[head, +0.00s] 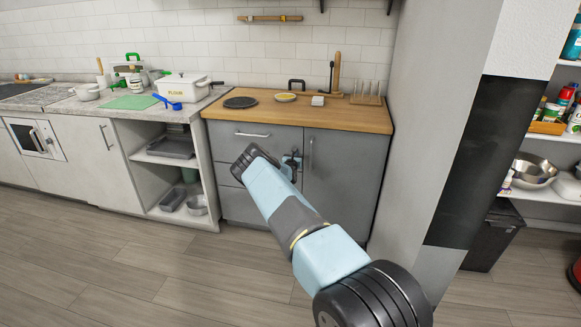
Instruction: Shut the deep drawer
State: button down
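A grey cabinet (345,180) stands under a wooden counter in the head view, with a stack of drawers on its left and a door on its right. The top drawer (225,138) has a bar handle and looks closed. A lower drawer front (240,207) shows below, partly covered by my arm. It looks about level with the fronts around it; I cannot tell whether it stands slightly out. My gripper (291,162) is in front of the cabinet, near the edge between drawers and door. It is small and partly hidden by my arm, so its fingers are unclear.
An open shelf unit (150,180) with trays and pots stands left of the drawers. A grey wall (420,130) rises right of the cabinet. A dark bin (492,235) stands farther right. The wooden floor before the cabinet is clear.

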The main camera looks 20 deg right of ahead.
jog(key=v, duration=1.2)
jog(key=s+d+r+m+g+h, duration=0.2)
jog(key=s+r+m+g+h, duration=0.15)
jog(key=r+m, duration=0.45)
jog(key=s+d+r+m+g+h, duration=0.25)
jog(key=s+r+m+g, duration=0.2)
jog(key=r, duration=0.65)
jog(key=s+a+r+m+g+y, duration=0.2)
jog(key=s+r+m+g+y, duration=0.2)
jog(key=s+r+m, duration=0.7)
jog(key=s+a+r+m+t+y, duration=0.1)
jog(key=s+a+r+y, duration=0.3)
jog(key=s+a, duration=0.5)
jog(key=s+a+r+m+t+y, duration=0.1)
jog(key=s+a+r+y, duration=0.3)
jog(key=s+a, duration=0.6)
jog(key=s+a+r+m+t+y, duration=0.1)
jog(key=s+a+r+m+y, duration=0.2)
jog(key=s, duration=2.1)
jog(key=a+r+y, duration=0.1)
jog(key=a+r, duration=0.3)
jog(key=a, duration=0.3)
jog(key=shift+y, duration=0.4)
jog(key=shift+s+r, duration=0.1)
